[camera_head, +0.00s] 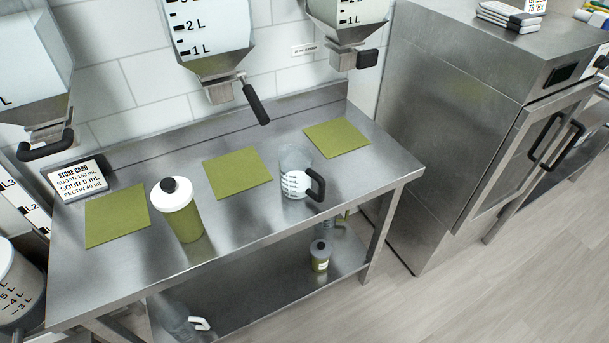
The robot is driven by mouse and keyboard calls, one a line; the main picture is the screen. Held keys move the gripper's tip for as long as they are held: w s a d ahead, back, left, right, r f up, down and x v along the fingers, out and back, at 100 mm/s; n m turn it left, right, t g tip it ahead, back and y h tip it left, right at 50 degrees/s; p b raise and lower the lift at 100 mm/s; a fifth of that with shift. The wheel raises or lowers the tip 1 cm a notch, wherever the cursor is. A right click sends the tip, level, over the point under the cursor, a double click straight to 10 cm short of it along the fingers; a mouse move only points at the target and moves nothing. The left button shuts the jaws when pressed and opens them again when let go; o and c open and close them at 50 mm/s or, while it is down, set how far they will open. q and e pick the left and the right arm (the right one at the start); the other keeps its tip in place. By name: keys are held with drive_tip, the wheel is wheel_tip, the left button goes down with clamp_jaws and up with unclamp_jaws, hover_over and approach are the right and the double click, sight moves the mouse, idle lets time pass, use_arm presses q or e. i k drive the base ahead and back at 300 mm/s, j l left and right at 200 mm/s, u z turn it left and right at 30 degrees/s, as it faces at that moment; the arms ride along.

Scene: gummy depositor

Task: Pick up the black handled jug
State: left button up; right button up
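The black handled jug (296,184) stands upright on the steel table, right of the middle. It is clear with white measuring marks, and its black handle (316,185) points to the right. A second clear jug with a white handle (199,323) is on the lower shelf, partly hidden by the table. Neither of my grippers shows in the head view.
On the steel table (330,188) lie green mats (116,216), (237,173), (336,138), a white-and-green bottle (177,210) and a recipe card (77,178). Hoppers with a black lever (255,101) hang above. A steel cabinet (440,120) stands right. Another bottle (320,256) is below.

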sight(297, 173)
drive_tip(key=k+j, duration=0.1)
drive_tip(key=j, duration=0.6)
drive_tip(key=k+j+u, duration=0.1)
drive_tip(key=j, duration=0.55)
drive_tip(key=k+j, duration=0.1)
drive_tip(key=j, duration=0.6)
